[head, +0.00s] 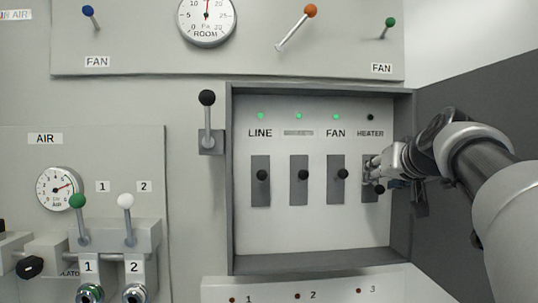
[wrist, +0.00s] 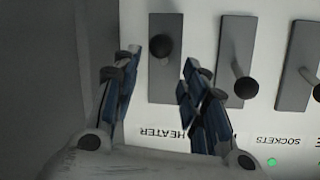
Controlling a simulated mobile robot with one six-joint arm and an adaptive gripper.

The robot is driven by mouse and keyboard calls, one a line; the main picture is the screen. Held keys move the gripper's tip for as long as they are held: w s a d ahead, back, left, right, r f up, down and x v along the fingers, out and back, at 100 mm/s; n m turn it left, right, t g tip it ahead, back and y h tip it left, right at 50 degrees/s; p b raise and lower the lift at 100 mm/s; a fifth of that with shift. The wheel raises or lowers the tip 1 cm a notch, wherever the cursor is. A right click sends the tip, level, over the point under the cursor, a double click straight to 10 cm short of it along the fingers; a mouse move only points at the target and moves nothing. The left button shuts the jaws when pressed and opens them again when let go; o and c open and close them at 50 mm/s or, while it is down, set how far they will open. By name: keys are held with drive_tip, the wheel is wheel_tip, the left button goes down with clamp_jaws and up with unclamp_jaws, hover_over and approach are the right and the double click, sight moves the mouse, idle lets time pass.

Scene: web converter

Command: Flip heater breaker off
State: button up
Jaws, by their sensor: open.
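The heater breaker, a black-knobbed lever on a grey plate, is the rightmost in the head view, its knob (head: 379,189) lower than its neighbours' knobs. Its lamp (head: 370,117) is dark. My gripper (head: 371,167) is in front of its plate and partly hides it. In the wrist view, which is upside down, the heater knob (wrist: 162,45) shows between the fingertips of my open gripper (wrist: 162,62), farther from the HEATER label (wrist: 162,132) than the adjacent knob is from its label end. Contact with the knob cannot be told.
The FAN breaker (head: 342,175) is close beside, with LINE (head: 262,175) and another breaker (head: 303,175) farther left; their lamps are green. The box's raised rim (head: 402,235) and dark open door (head: 470,90) bound the right side. A black-knobbed lever (head: 207,115) stands left of the box.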

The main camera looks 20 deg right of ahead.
wheel_tip(320, 180, up, 7)
idle(0.4)
idle(0.4)
